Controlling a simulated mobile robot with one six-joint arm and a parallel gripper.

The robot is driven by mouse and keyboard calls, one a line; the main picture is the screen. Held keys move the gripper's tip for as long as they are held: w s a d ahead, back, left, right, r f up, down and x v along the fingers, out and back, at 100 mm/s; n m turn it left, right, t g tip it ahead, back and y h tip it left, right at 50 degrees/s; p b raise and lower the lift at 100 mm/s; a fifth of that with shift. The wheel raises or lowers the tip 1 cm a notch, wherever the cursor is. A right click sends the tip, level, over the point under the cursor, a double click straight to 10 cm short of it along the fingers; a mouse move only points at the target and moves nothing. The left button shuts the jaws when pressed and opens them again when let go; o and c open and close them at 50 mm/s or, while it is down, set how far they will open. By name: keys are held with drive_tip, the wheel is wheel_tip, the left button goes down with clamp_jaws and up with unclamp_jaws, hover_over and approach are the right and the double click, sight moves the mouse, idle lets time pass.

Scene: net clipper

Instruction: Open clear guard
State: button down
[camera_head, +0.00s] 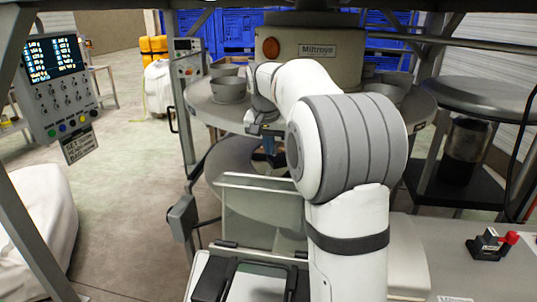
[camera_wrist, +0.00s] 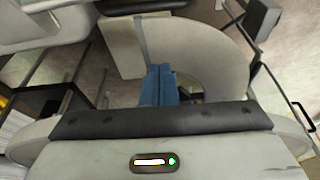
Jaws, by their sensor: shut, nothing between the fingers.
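The clear guard (camera_head: 258,213) is a see-through panel with a pale top edge, standing upright in the middle of the head view, in front of the round machine. My arm covers its right part. My gripper (camera_head: 269,153) is above and behind the guard's top edge in the picture; whether it touches the guard cannot be told. In the wrist view, my gripper's blue fingers (camera_wrist: 158,84) are together with nothing between them. A pale flat panel beside them in that view may be the guard, but I cannot be sure.
The round grey table (camera_head: 205,108) carries grey bowls (camera_head: 230,89). A control panel (camera_head: 61,80) hangs at the left. A grey post and box (camera_head: 183,217) stand left of the guard. A small device with a red knob (camera_head: 492,243) sits on the right bench.

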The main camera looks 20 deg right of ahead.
wheel_tip(320, 180, down, 8)
drive_tip(key=s+p, duration=0.1)
drive_tip(key=shift+s+a+r, duration=0.2)
drive_tip(key=shift+a, duration=0.2)
drive_tip(key=shift+d, duration=0.1)
